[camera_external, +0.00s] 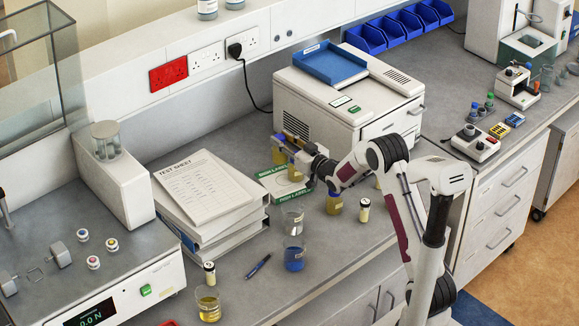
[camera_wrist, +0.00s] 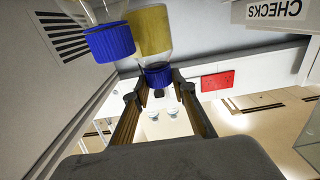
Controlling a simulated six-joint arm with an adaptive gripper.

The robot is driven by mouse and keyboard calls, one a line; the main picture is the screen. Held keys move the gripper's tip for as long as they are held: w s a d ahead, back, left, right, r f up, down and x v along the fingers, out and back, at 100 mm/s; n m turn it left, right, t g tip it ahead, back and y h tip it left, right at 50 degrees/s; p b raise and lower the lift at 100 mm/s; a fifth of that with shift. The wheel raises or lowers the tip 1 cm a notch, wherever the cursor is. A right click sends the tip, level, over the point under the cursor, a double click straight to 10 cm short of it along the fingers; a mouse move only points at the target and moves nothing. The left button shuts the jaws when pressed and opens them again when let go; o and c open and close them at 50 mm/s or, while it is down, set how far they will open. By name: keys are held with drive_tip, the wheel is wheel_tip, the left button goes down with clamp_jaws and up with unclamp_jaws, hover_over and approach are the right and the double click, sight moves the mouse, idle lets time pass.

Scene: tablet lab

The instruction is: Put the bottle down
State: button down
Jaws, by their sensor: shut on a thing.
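My gripper (camera_external: 290,146) is shut on a bottle with yellow contents (camera_external: 295,171) and a blue cap. It is held beside the front of the white bench machine, over or near the green-and-white label box (camera_external: 270,172). In the wrist view the held bottle (camera_wrist: 150,30) has its blue cap between my fingertips (camera_wrist: 157,82). Whether the held bottle's base touches anything is hard to tell.
The white machine (camera_external: 320,110) with a blue tray stands behind. Binders with a test sheet (camera_external: 205,190) lie left. Beakers (camera_external: 294,254) stand in front.

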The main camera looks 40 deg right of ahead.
drive_tip(key=shift+f, duration=0.55)
drive_tip(key=c, duration=1.7)
unclamp_jaws()
drive_tip(key=shift+r, duration=0.15)
drive_tip(key=shift+r, duration=0.5)
drive_tip(key=shift+s, duration=6)
